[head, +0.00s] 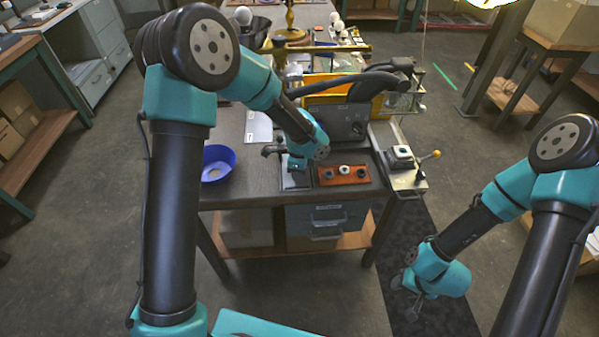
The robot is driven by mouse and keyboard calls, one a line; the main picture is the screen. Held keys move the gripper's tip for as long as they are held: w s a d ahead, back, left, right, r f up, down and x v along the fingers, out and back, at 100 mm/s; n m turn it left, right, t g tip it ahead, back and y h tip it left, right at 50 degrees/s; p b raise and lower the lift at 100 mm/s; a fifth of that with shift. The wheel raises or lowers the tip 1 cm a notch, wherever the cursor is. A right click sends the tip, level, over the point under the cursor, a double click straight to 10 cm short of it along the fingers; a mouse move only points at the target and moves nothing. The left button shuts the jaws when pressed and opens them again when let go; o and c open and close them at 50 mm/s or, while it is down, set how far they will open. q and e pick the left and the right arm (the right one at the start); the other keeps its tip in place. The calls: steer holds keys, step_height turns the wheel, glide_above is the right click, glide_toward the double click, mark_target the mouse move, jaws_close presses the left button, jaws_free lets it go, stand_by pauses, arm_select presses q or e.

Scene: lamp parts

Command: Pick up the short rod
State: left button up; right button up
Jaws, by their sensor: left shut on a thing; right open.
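My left arm reaches over the workbench, and my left gripper (273,151) is low over its front part, left of the orange block. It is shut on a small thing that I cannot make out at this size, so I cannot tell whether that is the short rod. No short rod stands out clearly elsewhere. My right gripper (409,298) is open and empty, hanging low over the floor to the right of the bench.
An orange block (358,181) with several round parts lies at the bench (240,193) front. A blue bowl (218,162) stands left. A dark machine (335,122), a yellow bin (318,79) and a metal fixture with a yellow-knobbed lever (409,178) stand behind and right.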

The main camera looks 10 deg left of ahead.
arm_select(q)
steer(key=shift+r, duration=0.8)
steer(key=shift+s+r, duration=0.1)
steer(key=shift+r, duration=0.75)
steer(key=s+d+r, duration=0.1)
steer(key=s+d, duration=0.3)
steer(key=s, duration=1.1)
steer(key=shift+s+r, duration=0.15)
